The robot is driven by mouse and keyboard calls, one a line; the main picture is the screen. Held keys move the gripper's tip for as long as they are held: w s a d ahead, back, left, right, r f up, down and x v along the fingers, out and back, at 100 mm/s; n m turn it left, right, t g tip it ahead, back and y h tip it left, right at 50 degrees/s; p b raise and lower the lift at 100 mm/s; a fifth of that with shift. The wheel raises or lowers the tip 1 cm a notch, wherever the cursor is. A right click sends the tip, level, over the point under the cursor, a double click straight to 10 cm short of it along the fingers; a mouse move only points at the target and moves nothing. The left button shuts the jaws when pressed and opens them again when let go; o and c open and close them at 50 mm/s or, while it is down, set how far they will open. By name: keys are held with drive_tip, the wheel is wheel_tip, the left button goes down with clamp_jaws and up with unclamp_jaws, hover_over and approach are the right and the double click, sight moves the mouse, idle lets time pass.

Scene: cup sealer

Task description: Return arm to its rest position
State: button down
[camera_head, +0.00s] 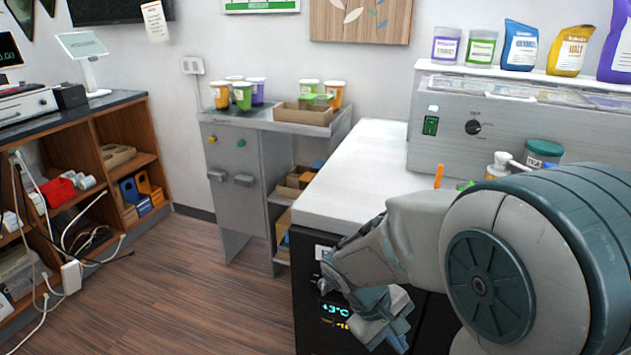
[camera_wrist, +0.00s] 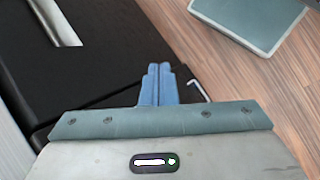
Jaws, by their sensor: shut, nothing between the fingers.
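My gripper (camera_head: 388,336) hangs low at the front of the white counter (camera_head: 372,170), beside the black fridge front with its lit display (camera_head: 335,310). In the wrist view my gripper's blue fingers (camera_wrist: 158,84) are together, with nothing between them. Behind them a black surface fills the left and the wood floor shows at right. My arm is folded, its large grey and teal joint filling the lower right of the head view.
The sealer machine (camera_head: 480,135) stands on the counter at the back right, with a dark green-lidded jar (camera_head: 542,154) before it. A grey cabinet (camera_head: 235,190) with cups stands behind. Wooden shelves (camera_head: 120,160) line the left. The floor (camera_head: 180,285) between is clear.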

drive_tip(key=s+r+m+t+y+p, duration=0.2)
drive_tip(key=s+r+m+y+p, duration=0.1)
drive_tip(key=r, duration=0.5)
drive_tip(key=s+r+m+t+y+p, duration=0.2)
drive_tip(key=s+r+m+p, duration=0.1)
drive_tip(key=r, duration=0.6)
drive_tip(key=shift+a+r+y+p, duration=0.15)
drive_tip(key=shift+y+p, duration=0.25)
drive_tip(key=shift+p, duration=0.5)
